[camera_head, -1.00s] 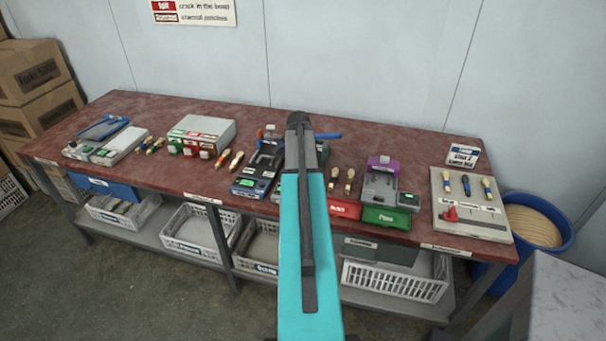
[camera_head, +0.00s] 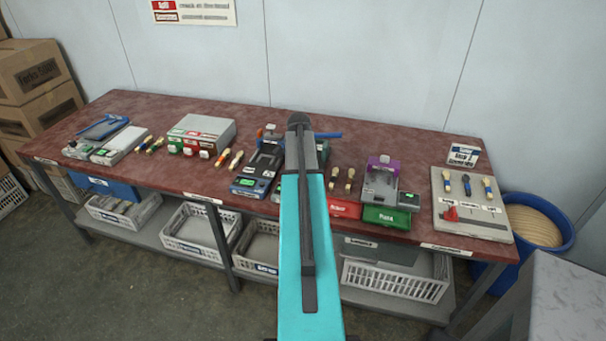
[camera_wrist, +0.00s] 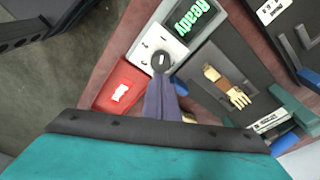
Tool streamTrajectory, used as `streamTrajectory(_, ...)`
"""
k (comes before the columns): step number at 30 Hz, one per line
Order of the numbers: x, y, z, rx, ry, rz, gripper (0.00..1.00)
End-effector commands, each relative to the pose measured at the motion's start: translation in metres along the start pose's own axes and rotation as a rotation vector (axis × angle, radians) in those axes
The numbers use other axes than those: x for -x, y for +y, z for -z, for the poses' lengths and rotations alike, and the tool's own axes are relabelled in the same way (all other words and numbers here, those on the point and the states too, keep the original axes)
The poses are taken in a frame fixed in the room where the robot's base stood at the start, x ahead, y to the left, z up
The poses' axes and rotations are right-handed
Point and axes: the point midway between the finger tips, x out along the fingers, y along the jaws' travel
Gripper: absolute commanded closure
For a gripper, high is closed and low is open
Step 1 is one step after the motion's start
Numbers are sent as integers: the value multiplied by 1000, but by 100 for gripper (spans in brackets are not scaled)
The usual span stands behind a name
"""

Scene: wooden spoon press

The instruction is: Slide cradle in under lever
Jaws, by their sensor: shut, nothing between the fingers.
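In the wrist view my gripper (camera_wrist: 161,88) is shut and empty. Its fingertips are just below a round dark knob (camera_wrist: 162,61) on a white panel; I cannot tell whether they touch it. To the right, a pale wooden piece with a pronged end (camera_wrist: 226,85) lies on a dark grey plate (camera_wrist: 215,52), which looks like the cradle. A teal block (camera_wrist: 292,107) stands past the plate's right end, with a blue bar (camera_wrist: 285,142), perhaps the lever, beside it. The blue bar also shows in the head view (camera_head: 328,135). My arm hides most of the press there.
A lit "Ready" display (camera_wrist: 193,22) sits beside the knob panel. A red tray (camera_wrist: 121,88) is at the table's front edge, next to a green tray (camera_head: 387,217). A black device (camera_head: 262,165) stands left of my arm, and a purple-topped device (camera_head: 380,180) stands right.

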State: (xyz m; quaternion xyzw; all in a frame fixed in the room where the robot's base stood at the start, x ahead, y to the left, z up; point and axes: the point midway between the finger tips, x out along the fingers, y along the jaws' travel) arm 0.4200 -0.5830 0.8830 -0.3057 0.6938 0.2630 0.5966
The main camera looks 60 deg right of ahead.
Motion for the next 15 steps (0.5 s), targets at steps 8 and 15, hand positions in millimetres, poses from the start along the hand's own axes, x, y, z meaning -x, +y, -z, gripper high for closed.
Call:
streamTrajectory(8, -8, 0, -2, 0, -1, 0, 100)
streamTrajectory(15, -14, 0, -3, 0, -2, -1, 100)
